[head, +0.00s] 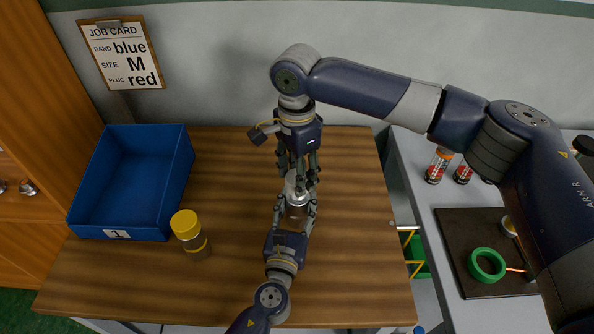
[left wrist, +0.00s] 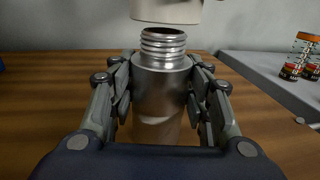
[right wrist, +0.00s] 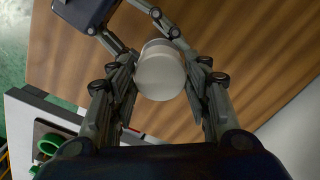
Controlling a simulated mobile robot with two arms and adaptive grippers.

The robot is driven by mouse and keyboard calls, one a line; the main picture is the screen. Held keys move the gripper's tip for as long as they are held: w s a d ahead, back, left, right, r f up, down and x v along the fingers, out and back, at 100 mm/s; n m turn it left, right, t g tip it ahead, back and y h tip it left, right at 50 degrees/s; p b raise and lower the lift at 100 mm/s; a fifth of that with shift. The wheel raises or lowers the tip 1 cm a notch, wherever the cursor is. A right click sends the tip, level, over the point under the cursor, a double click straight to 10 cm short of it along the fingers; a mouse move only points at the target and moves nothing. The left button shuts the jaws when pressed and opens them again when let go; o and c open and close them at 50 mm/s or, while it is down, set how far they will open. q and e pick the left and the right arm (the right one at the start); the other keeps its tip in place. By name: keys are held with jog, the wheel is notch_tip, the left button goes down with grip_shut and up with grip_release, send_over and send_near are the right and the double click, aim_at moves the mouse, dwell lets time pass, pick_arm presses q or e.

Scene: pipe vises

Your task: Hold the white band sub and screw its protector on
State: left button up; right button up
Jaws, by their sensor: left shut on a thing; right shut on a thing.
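The sub (left wrist: 160,88) is a grey metal cylinder with a bare threaded top and a pale band low on its body. It stands upright in my left gripper (left wrist: 160,95), which is shut on its sides; it also shows in the head view (head: 297,211). The white protector (left wrist: 167,9) hangs just above the thread, with a small gap between them. My right gripper (head: 298,180) points down from above and is shut on the protector, which fills the middle of the right wrist view (right wrist: 160,72).
A sub with a yellow cap (head: 185,224) stands left on the wooden table (head: 350,270). A blue bin (head: 120,232) labelled 1 is at the far left. A job card (head: 122,55) hangs on the wall. A grey side bench at right holds a green ring (head: 487,265) and orange-topped cans (head: 438,165).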

aim_at(298, 206)
jog(key=shift+f, duration=0.8)
jog(key=shift+f, duration=0.6)
jog(key=m, duration=0.9)
jog(key=shift+w+m, duration=0.1)
jog(key=shift+m, duration=0.3)
jog(key=o, duration=0.9)
jog(key=shift+o, duration=0.2)
